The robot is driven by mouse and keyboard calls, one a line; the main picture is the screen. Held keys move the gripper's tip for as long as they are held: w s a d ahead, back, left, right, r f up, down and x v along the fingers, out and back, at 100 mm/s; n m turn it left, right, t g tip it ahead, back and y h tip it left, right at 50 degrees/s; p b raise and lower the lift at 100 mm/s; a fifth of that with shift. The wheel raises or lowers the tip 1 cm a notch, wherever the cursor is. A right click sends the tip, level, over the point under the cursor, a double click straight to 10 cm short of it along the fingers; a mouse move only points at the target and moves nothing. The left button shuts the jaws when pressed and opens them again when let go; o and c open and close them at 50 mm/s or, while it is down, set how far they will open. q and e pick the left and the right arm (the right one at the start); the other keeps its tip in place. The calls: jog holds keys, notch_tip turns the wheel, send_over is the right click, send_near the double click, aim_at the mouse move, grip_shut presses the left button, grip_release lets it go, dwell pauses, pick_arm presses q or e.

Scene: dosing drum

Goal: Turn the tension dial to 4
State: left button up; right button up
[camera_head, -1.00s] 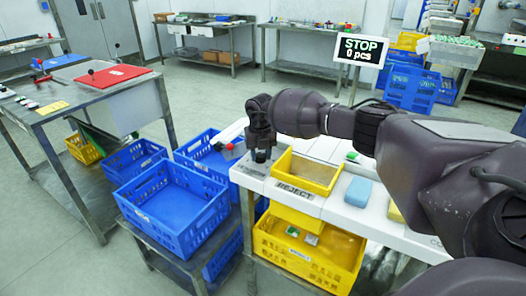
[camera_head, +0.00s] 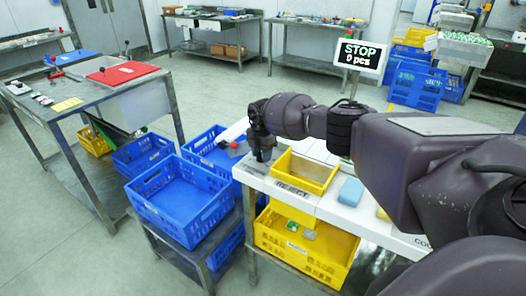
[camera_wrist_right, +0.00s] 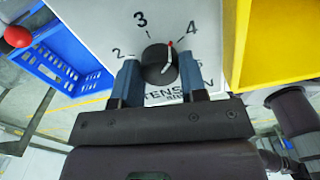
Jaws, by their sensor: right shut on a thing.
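The tension dial (camera_wrist_right: 157,66) is a round black knob on a white panel (camera_wrist_right: 90,22), seen in the right wrist view. Its pale pointer with a red tip (camera_wrist_right: 169,45) lies between the 3 and the 4, closer to the 4. The numbers 2, 3 and 4 show, and the "TENSION" label is partly covered. My right gripper (camera_wrist_right: 160,76) is shut on the dial, one blue-grey finger on each side. In the head view my right gripper (camera_head: 262,152) points down at the left end of the white machine; the dial is hidden there. My left gripper is not in view.
A yellow reject tray (camera_head: 318,172) stands close beside the right gripper. A blue sponge-like block (camera_head: 351,191) lies further right. Blue crates (camera_head: 180,205) stand to the left. A sign (camera_head: 361,55) reads "STOP 0 pcs". A red-knobbed lever (camera_wrist_right: 17,37) shows at left in the wrist view.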

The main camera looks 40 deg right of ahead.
jog(key=shift+r+m, duration=0.1)
jog(key=shift+m, duration=0.5)
jog(key=shift+m+p, duration=0.35)
jog(key=shift+m, duration=0.05)
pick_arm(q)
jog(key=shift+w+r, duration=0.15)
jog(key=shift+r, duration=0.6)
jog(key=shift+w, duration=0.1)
pick_arm(e)
jog(key=o, duration=0.9)
